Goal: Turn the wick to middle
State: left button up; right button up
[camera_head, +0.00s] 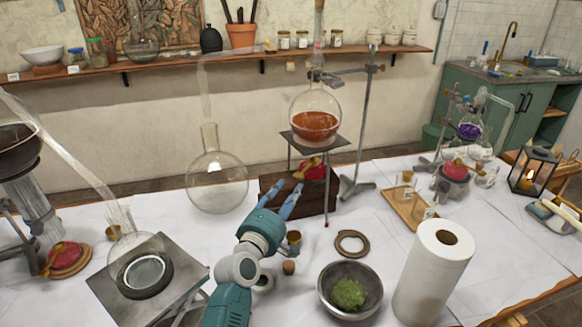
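A red spirit burner (317,172) with a brass-coloured wick part (308,163) stands on a dark wooden block (328,203), under a round flask of orange-brown liquid (315,122) on a metal stand. The wick's exact setting is too small to tell. My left gripper (291,193) reaches up from the bottom middle to the near left side of the block. Its two blue fingers are apart with nothing visible between them, and their tips are just short of the burner. My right gripper is not in view.
A second red burner (65,254) is at far left, another (456,169) at right. An empty round flask (217,180) is left of the block.

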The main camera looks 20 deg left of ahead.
aim_at(298, 177)
pick_arm(q)
jog(key=w, duration=0.6)
jog(key=shift+w+r, duration=0.1)
jog(key=shift+w, duration=0.8)
jog(key=c, duration=0.8)
grip_shut()
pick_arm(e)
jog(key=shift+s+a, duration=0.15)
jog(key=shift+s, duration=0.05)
